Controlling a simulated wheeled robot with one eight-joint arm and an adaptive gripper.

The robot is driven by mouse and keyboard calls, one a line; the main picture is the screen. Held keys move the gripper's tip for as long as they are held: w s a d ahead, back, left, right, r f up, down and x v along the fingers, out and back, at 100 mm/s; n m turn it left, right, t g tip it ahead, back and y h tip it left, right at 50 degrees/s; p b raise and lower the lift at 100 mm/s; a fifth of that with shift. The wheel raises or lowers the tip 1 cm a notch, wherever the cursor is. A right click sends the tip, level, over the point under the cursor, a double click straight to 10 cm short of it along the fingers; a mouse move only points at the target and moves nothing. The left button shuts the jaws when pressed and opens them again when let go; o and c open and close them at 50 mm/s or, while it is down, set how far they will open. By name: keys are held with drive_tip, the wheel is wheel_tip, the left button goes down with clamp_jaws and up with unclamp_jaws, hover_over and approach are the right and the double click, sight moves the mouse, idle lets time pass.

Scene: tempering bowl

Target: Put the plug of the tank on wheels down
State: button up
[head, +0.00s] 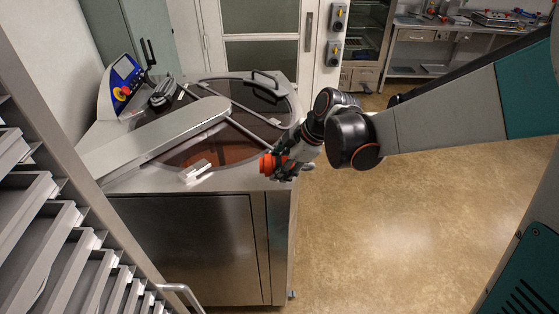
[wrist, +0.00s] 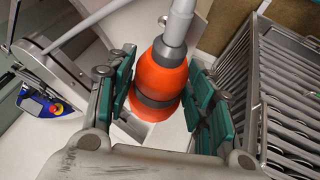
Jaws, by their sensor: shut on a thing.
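The tank on wheels (head: 190,245) is a steel cabinet with a round top opening that shows brown contents. The plug (wrist: 160,75) has an orange body with a dark band and a grey rod running up out of the wrist view. In the head view its orange part (head: 268,164) is at the tank's front right top corner. My gripper (wrist: 162,88) is shut on the orange part, with teal finger pads on both sides. My gripper (head: 284,166) partly hides the plug in the head view. I cannot tell whether the plug touches the tank.
A control panel (head: 123,80) with a red button stands at the tank's back left. A rack of trays (head: 40,225) fills the left foreground. A steel bench (head: 440,35) stands at the back right. The floor (head: 400,230) right of the tank is clear.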

sight(282, 185)
drive_tip(key=shift+f+b, duration=0.35)
drive_tip(key=shift+f, duration=1.6)
drive_tip(key=shift+f+b, duration=0.45)
drive_tip(key=o, duration=1.2)
drive_tip(key=shift+r, duration=0.15)
